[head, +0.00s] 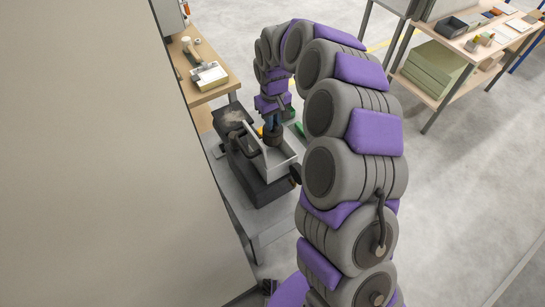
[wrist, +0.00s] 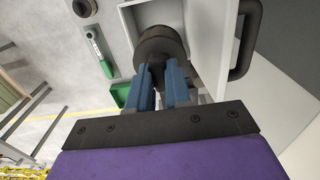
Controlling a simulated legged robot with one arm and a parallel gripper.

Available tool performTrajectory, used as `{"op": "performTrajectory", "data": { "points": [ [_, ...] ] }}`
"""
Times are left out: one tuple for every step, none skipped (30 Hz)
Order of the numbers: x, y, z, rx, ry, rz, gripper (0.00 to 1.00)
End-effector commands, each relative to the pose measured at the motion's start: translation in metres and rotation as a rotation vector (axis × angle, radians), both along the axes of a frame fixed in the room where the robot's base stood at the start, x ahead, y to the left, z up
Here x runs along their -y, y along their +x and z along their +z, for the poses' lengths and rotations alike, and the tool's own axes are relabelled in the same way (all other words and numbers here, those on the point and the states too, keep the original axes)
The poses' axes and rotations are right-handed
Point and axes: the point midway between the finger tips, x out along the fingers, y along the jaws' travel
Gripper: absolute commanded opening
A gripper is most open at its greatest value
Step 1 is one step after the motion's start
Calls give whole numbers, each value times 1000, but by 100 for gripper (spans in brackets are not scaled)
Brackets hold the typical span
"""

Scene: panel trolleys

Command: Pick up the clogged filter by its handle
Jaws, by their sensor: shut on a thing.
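A dark, round, drum-like piece (wrist: 161,45), which looks to be the clogged filter, sits at my fingertips in the wrist view. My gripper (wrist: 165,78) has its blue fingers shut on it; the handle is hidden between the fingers. In the head view my gripper (head: 273,122) points down, with the dark piece (head: 272,138) below it at the open white drawer (head: 280,167). The white drawer also shows in the wrist view (wrist: 206,47), with a black handle (wrist: 246,42). I cannot tell whether the piece is clear of the drawer.
A dark unit (head: 262,190) stands beside the drawer on a grey trolley (head: 268,229). A large beige panel (head: 90,170) blocks the left. Open floor (head: 470,190) lies right.

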Motion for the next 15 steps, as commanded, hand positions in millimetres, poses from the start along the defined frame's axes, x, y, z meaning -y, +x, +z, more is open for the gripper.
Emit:
{"op": "performTrajectory", "data": {
  "points": [
    [0, 0, 5, 1, 1, 0, 0],
    [0, 0, 7, 1, 1, -1, 0],
    [0, 0, 9, 1, 1, -1, 0],
    [0, 0, 11, 1, 1, -1, 0],
    [0, 0, 13, 1, 1, -1, 0],
    [0, 0, 15, 1, 1, -1, 0],
    [0, 0, 17, 1, 1, -1, 0],
    [0, 0, 19, 1, 0, -1, 0],
    [0, 0, 22, 1, 0, -1, 0],
    [0, 1, 23, 1, 0, -1, 0],
    [0, 1, 25, 2, 0, -1, 0],
    [0, 1, 28, 2, 0, -1, 0],
    [0, 1, 29, 2, 0, -1, 0],
    [0, 0, 30, 2, 1, -1, 0],
    [0, 0, 32, 2, 1, -1, 0]
  ]
}}
